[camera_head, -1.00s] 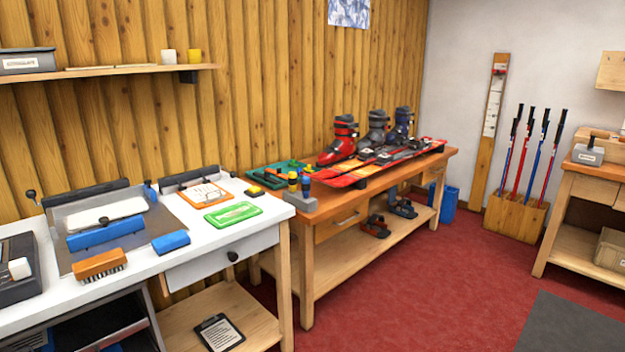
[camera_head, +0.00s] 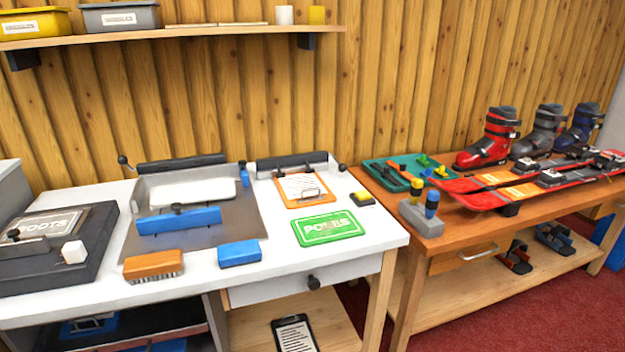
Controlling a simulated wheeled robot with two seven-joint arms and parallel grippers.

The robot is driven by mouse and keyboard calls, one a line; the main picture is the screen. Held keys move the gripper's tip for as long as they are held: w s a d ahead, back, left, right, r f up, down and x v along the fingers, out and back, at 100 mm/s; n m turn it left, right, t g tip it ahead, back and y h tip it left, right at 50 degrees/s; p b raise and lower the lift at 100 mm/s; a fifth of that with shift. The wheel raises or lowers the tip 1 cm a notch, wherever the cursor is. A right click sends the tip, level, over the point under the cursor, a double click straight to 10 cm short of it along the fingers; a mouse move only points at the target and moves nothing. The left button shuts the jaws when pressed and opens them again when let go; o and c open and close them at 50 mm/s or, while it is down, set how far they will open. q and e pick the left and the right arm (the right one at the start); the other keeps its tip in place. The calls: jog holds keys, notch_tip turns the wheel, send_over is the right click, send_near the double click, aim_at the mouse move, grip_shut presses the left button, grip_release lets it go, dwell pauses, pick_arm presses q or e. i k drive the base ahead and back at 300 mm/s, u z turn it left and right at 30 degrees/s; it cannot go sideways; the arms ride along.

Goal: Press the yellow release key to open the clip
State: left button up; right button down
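A small black block with a yellow top (camera_head: 362,198) lies near the right end of the white bench; it looks like the yellow key, but it is too small to be sure. Neither of my grippers is in view.
The white bench (camera_head: 235,285) also holds a green card (camera_head: 328,229), a blue block (camera_head: 239,253), an orange brush (camera_head: 154,265), a metal tray (camera_head: 250,222) and a dark BOOTS case (camera_head: 95,245). The wooden bench (camera_head: 390,225) carries skis (camera_head: 480,183) and ski boots (camera_head: 488,140).

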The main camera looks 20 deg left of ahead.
aim_at(362, 194)
jog(key=u, duration=0.55)
jog(key=i, duration=0.6)
jog(key=u, duration=0.45)
